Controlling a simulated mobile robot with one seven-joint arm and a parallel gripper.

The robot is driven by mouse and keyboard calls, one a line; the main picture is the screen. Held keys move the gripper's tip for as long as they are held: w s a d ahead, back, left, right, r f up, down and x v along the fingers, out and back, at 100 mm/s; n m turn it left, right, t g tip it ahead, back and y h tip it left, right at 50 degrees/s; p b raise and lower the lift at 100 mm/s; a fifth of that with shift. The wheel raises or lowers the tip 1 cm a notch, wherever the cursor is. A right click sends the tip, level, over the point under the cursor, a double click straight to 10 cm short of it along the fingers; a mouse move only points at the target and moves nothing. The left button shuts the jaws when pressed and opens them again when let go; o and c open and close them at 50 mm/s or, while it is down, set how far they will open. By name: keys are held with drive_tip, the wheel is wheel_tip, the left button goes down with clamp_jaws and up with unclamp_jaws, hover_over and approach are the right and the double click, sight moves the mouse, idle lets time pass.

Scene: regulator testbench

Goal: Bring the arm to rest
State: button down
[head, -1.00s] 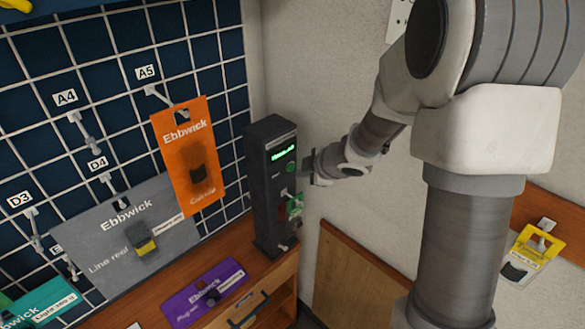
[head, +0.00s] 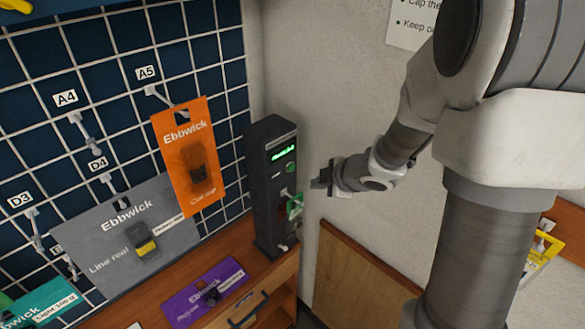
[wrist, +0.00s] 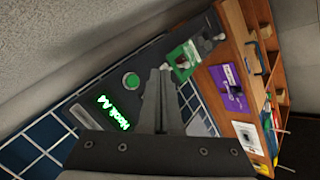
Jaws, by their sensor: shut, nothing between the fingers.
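My gripper (head: 318,185) is at the end of my arm, to the right of the dark testbench column and apart from it in the head view. Its fingers (wrist: 158,100) are shut together and hold nothing in the wrist view. The dark column (head: 262,200) stands upright on the wooden bench and has a lit green display (head: 283,154) and a green button (head: 291,168). A small green piece (head: 295,206) sits on the column's front; it also shows in the wrist view (wrist: 184,58) beyond the fingertips.
A wire grid wall (head: 40,130) carries an orange card (head: 188,155) and a grey card (head: 115,232). A purple card (head: 205,292) lies on the wooden bench (head: 150,300). A yellow-framed item (head: 540,250) hangs at the right. The pale wall behind my gripper is clear.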

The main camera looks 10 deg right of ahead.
drive_tip(key=s+d+r+m+h, duration=0.3)
drive_tip(key=s+r+m, duration=0.15)
drive_tip(key=r, duration=0.25)
drive_tip(key=s+d+r+m+h, duration=0.3)
drive_tip(key=d+r+m, duration=0.1)
drive_tip(key=r+m, duration=0.25)
drive_tip(key=s+a+r+m+g+y, duration=0.1)
drive_tip(key=s+a+m, duration=0.2)
drive_tip(key=s, duration=0.5)
drive_tip(key=s+a+r+m+g+y, duration=0.1)
drive_tip(key=s+a+m, duration=0.2)
drive_tip(key=s, duration=0.6)
drive_tip(key=shift+s+a+g, duration=0.25)
drive_tip(key=shift+a+g, duration=0.05)
drive_tip(key=shift+a, duration=0.6)
